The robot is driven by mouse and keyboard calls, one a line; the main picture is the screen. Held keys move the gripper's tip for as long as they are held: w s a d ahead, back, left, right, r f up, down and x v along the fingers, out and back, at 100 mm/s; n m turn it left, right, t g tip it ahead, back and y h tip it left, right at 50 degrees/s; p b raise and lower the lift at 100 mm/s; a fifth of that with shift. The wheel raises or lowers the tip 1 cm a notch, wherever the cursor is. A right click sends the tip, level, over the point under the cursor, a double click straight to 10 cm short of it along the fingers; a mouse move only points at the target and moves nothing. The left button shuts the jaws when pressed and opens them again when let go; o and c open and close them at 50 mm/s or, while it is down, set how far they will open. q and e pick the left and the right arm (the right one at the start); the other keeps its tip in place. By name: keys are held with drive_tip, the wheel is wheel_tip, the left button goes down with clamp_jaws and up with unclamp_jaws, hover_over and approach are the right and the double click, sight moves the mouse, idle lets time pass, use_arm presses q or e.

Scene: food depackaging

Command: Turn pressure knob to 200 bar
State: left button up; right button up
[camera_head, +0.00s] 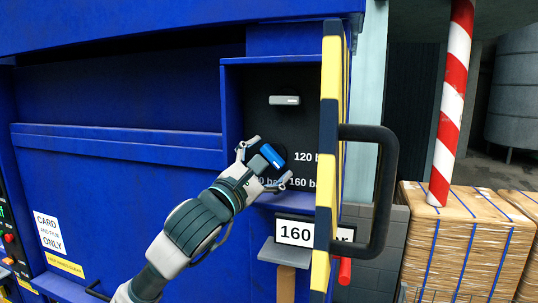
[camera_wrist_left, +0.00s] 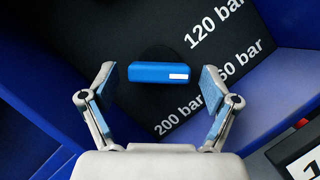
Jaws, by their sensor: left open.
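The pressure knob is a blue bar with a white mark at one end; it shows in the head view (camera_head: 273,156) and the left wrist view (camera_wrist_left: 160,72). It sits on a black panel (camera_head: 255,113) with white labels for 120, 160 and 200 bar. In the wrist view its white mark points right, roughly toward the 160 bar label (camera_wrist_left: 240,62). My left gripper (camera_head: 268,159) is open, with one finger on each side of the knob. In the wrist view (camera_wrist_left: 158,70) gaps show between both fingers and the knob. My right gripper is not in view.
A yellow-and-black striped edge (camera_head: 330,110) with a black handle (camera_head: 385,190) stands right of the panel. A sign reading 160 (camera_head: 295,232) is below, partly hidden by that edge. A grey metal handle (camera_head: 284,100) is above the knob. Strapped bales (camera_head: 460,240) stand at right.

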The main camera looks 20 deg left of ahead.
use_arm(q)
drive_tip(key=shift+c, duration=0.2)
drive_tip(key=c, duration=1.1)
drive_tip(key=m+g+h+p, duration=0.1)
drive_tip(key=m, duration=0.2)
drive_tip(key=shift+a+r+p, duration=0.1)
drive_tip(key=shift+r+p, duration=0.05)
drive_tip(key=shift+p, duration=0.2)
drive_tip(key=m+g+p, duration=0.1)
drive_tip(key=m, duration=0.2)
drive_tip(key=shift+p, duration=0.3)
drive_tip(key=shift+m+g+p, duration=0.45)
drive_tip(key=shift+m+g, duration=0.15)
drive_tip(key=shift+m, duration=0.5)
drive_tip(key=shift+m+g, duration=0.3)
drive_tip(key=shift+m, duration=0.3)
drive_tip(key=shift+f, duration=0.25)
